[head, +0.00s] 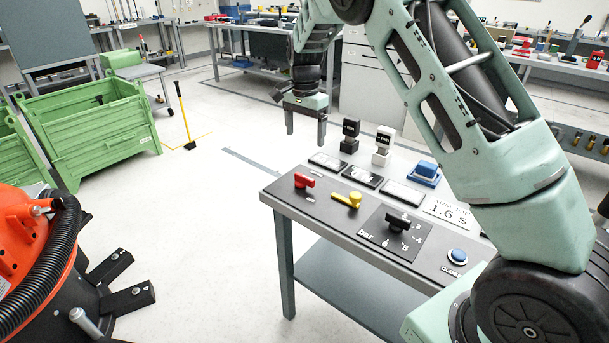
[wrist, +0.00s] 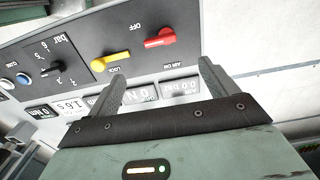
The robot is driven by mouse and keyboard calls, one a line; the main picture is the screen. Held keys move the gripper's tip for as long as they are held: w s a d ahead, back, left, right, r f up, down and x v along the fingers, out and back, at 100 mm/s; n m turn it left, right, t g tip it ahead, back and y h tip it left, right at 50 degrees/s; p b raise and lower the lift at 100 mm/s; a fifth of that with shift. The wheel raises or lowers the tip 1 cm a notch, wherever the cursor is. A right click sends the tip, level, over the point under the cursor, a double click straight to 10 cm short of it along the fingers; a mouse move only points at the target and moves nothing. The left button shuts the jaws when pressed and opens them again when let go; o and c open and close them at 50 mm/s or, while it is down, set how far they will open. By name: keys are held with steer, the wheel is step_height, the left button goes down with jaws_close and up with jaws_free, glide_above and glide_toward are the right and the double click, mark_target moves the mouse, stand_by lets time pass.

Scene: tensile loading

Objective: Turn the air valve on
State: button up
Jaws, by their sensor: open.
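The air valve is a red lever handle (head: 303,180) on the dark panel top of the bench, near its left corner. In the wrist view the red handle (wrist: 160,38) lies slightly slanted, between an OFF label and an AIR ON label that appear upside down. A yellow lever (head: 347,198) labelled LOCK sits beside it; the yellow lever also shows in the wrist view (wrist: 110,60). My gripper (head: 306,138) is open and empty, above and behind the panel, fingers down. In the wrist view the red handle lies beyond the gap between my fingertips (wrist: 162,72), apart from them.
A black pressure knob (head: 398,221) and a blue button (head: 458,256) are on the same panel. Small displays (head: 362,176), two upright specimen holders (head: 381,145) and a blue block (head: 425,172) stand behind.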

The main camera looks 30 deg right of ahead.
mark_target(305, 176)
step_height(305, 176, down, 14)
steer(key=shift+r, duration=0.1)
stand_by(0.4)
steer(key=c, duration=1)
